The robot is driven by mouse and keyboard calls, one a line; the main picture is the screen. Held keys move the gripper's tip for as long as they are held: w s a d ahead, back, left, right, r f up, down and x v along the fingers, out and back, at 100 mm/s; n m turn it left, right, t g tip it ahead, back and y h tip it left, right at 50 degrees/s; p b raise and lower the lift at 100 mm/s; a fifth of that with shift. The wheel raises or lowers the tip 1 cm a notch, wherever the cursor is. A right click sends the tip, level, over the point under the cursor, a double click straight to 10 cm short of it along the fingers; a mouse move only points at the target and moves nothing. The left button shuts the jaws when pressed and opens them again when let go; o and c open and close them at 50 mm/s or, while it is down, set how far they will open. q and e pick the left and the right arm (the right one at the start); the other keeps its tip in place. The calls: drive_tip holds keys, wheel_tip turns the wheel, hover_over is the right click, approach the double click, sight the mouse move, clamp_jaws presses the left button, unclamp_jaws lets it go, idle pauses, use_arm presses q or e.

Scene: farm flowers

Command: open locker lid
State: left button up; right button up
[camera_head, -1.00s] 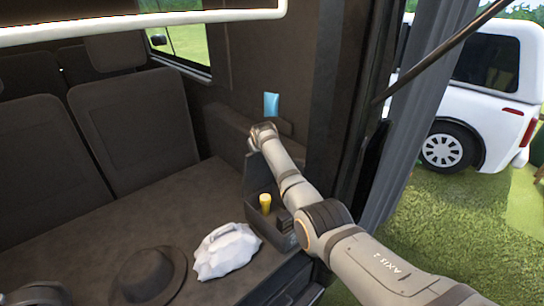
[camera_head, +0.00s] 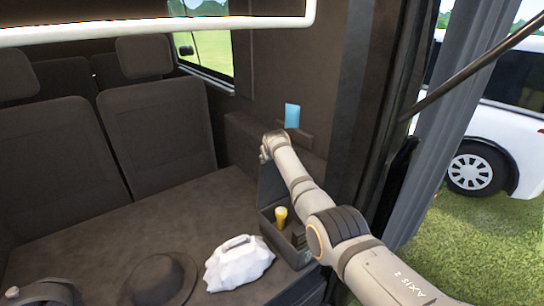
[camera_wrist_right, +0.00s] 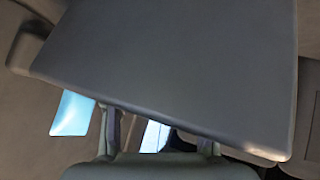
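The locker (camera_head: 300,257) is a small dark box on the seat platform's right end, partly hidden by my right arm. Its dark lid (camera_head: 268,187) stands raised at the back, and the inside is exposed. A yellow item (camera_head: 281,216) is in the box. My right arm reaches over the box, with its wrist (camera_head: 272,145) at the lid's top. In the right wrist view the lid appears as a broad dark panel (camera_wrist_right: 170,60) across my right gripper (camera_wrist_right: 158,130). Its fingers are spread apart; contact with the lid is unclear. My left gripper is not identifiable.
A white bag (camera_head: 238,262) lies left of the locker, with a dark hat (camera_head: 165,277) beside it. Dark seats (camera_head: 160,130) stand behind. A blue card (camera_head: 292,115) is on the wall beyond my wrist. The door frame (camera_head: 375,110) borders the right side.

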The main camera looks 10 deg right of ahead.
drive_tip(key=shift+d, duration=0.25)
drive_tip(key=v, duration=1.2)
drive_tip(key=shift+a, duration=0.1)
